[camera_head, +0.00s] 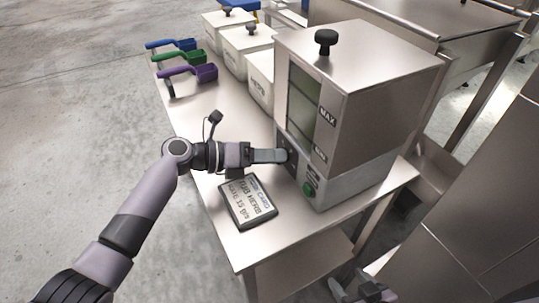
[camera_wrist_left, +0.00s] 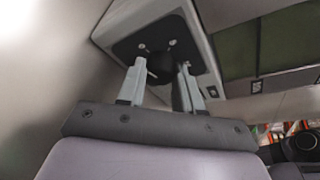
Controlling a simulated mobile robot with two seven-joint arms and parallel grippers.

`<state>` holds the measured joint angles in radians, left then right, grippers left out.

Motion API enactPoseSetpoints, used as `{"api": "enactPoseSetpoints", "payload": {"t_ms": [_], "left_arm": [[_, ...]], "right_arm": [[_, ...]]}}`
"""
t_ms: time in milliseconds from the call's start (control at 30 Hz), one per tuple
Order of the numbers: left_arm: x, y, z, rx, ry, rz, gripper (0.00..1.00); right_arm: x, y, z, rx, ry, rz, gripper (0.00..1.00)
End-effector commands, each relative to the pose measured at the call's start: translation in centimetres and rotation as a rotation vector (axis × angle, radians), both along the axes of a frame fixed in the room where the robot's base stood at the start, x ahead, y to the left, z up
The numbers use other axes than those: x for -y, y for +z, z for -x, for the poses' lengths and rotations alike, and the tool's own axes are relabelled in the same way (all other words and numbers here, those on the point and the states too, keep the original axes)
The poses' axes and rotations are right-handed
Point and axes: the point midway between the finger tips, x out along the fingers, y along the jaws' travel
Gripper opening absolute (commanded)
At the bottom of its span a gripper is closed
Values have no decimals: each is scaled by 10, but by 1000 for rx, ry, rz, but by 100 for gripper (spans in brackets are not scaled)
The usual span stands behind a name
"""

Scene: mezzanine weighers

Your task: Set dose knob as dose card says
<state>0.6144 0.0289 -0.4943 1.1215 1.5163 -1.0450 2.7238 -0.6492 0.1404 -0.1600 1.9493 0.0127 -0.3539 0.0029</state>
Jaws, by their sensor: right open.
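The dose knob (camera_wrist_left: 165,66) is a dark knob on a black plate on the weigher's front, seen in the left wrist view. My left gripper (camera_head: 285,156) reaches the knob from the left. In the left wrist view its two fingers (camera_wrist_left: 164,78) stand either side of the knob; I cannot tell whether they press on it. In the head view they hide most of the knob. The dose card (camera_head: 248,201) lies on the table in front of the weigher, its small print seeming to read "RUB HERB" and "15 g/s". My right gripper (camera_head: 362,290) is low at the bottom edge, open and partly cut off.
The steel weigher (camera_head: 385,95) has a window marked MAX, a black top knob and a green button (camera_head: 309,189). White lidded bins (camera_head: 247,45) and blue, green and purple scoops (camera_head: 205,74) stand behind on the table (camera_head: 190,112). Steel cabinets crowd the right.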

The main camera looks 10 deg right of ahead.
Motion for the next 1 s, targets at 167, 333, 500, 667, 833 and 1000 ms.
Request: {"api": "enactPoseSetpoints", "payload": {"t_ms": [167,333,500,667,833,1000], "left_arm": [[0,1,0,8,0,-4,4],[0,4,1,55,0,-23,4],[0,7,2,151,1,-64,4],[1,7,3,265,0,-109,4],[1,5,4,380,-1,-157,4],[2,4,5,474,0,-194,4]], "right_arm": [[0,3,0,0,0,0,63],[0,16,0,0,0,0,63],[0,37,0,0,-1,1,63],[0,56,0,0,-1,1,63],[0,69,0,0,-1,0,63],[0,75,0,0,-1,0,63]]}}
